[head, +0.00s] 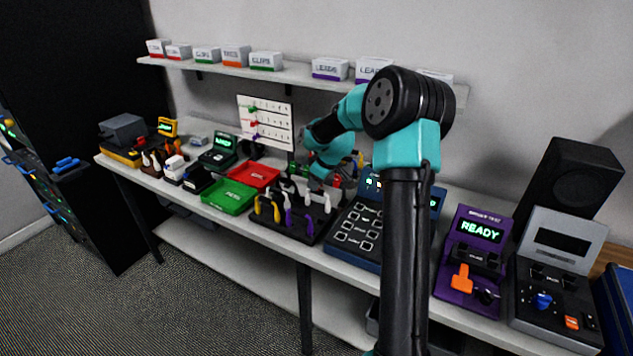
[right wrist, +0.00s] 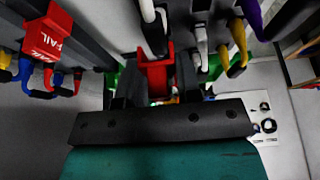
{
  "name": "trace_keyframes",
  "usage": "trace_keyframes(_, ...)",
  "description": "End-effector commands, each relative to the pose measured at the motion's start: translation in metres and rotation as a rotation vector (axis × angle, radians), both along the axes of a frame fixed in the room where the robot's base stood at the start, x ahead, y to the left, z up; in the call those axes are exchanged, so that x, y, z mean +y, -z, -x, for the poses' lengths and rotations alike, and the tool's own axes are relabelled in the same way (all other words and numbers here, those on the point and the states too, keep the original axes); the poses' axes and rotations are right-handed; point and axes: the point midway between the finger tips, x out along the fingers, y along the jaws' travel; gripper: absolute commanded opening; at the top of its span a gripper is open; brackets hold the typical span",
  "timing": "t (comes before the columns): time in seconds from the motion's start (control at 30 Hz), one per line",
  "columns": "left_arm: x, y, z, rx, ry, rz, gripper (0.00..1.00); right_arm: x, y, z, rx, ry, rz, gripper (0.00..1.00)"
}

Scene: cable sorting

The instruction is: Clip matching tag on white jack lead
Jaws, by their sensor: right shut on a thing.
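My right gripper (right wrist: 157,88) points down over the back of the work table. In the right wrist view its fingers are shut on a red tag (right wrist: 155,72), whose lettering I cannot read. A white-and-black lead (right wrist: 150,22) shows right beside the tag; I cannot tell if they touch. In the head view the gripper's tip is partly hidden near the black lead rack (head: 284,232), which holds yellow, purple and white leads. A white lead (head: 326,203) stands at the rack's right end. My left gripper is not in view.
A green tray (head: 229,196) and a red tray (head: 253,174) lie left of the rack. A blue button panel (head: 357,233) stands right of it. A red FAIL tag (right wrist: 50,42) shows in the wrist view. A purple tester (head: 470,262) reads READY.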

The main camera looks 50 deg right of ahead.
Motion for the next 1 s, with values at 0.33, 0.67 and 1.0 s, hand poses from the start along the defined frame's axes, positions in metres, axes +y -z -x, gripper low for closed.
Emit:
trace_keyframes(0.33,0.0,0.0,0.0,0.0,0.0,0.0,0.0,0.0001,0.007,0.0002,0.001,0.0,-0.001,0.1)
trace_keyframes(0.67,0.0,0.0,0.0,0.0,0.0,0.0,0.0,0.0,0.0105,0.0001,0.0,0.0,0.0,0.1)
trace_keyframes(1.0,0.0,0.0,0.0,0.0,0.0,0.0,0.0,0.0,0.0105,0.0001,0.0,0.0,0.0,0.1)
